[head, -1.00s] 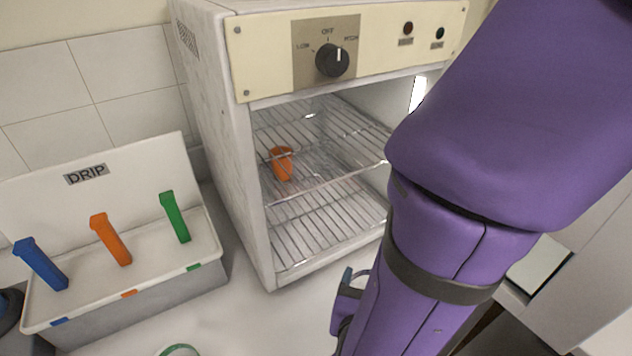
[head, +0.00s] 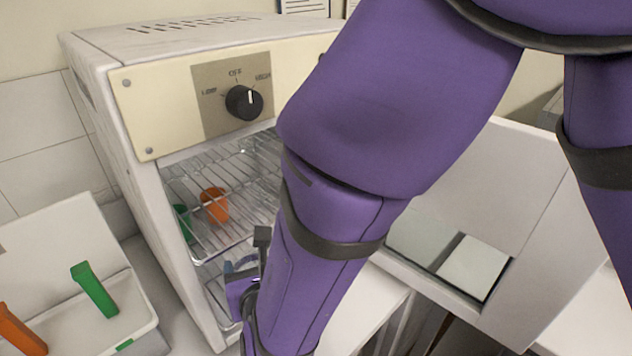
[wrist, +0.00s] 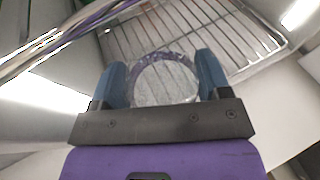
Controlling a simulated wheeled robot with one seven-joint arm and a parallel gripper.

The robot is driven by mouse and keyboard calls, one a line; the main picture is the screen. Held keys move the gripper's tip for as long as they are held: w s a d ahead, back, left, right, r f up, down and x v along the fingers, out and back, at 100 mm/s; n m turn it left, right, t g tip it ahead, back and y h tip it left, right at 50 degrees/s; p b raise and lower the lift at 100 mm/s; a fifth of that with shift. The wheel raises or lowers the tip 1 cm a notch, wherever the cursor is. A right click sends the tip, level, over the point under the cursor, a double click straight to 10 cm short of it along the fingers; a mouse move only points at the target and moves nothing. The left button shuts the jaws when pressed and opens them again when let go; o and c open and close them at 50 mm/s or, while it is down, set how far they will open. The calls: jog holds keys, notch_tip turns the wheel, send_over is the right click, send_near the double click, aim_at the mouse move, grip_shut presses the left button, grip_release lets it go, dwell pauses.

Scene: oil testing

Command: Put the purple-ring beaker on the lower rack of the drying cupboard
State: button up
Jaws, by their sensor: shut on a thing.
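The purple-ring beaker (wrist: 165,82) is clear glass with a purple band, seen from above in the wrist view. My gripper (wrist: 165,85) is shut on it, with a blue finger on each side. In the head view my gripper (head: 248,262) is at the open front of the drying cupboard (head: 135,105), below upper-rack level. The lower rack (head: 220,292) is partly hidden by my arm there. Wire bars of a rack (wrist: 225,35) show beyond the beaker in the wrist view. I cannot tell whether the beaker touches the rack.
The upper rack (head: 240,165) holds an orange item (head: 214,205) and a green item (head: 183,222). A bright rail (wrist: 70,38) crosses close at the wrist view's upper left. The drip rack (head: 60,240) with colored pegs stands left. A white unit (head: 500,215) stands right.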

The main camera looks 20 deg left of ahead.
aim_at(250, 256)
jog(key=shift+w+a, duration=0.85)
jog(key=shift+w, duration=0.15)
jog(key=x, duration=0.3)
jog(key=shift+f, duration=0.3)
jog(key=shift+f, duration=0.1)
jog(key=o, duration=1.3)
jog(key=v, duration=1.2)
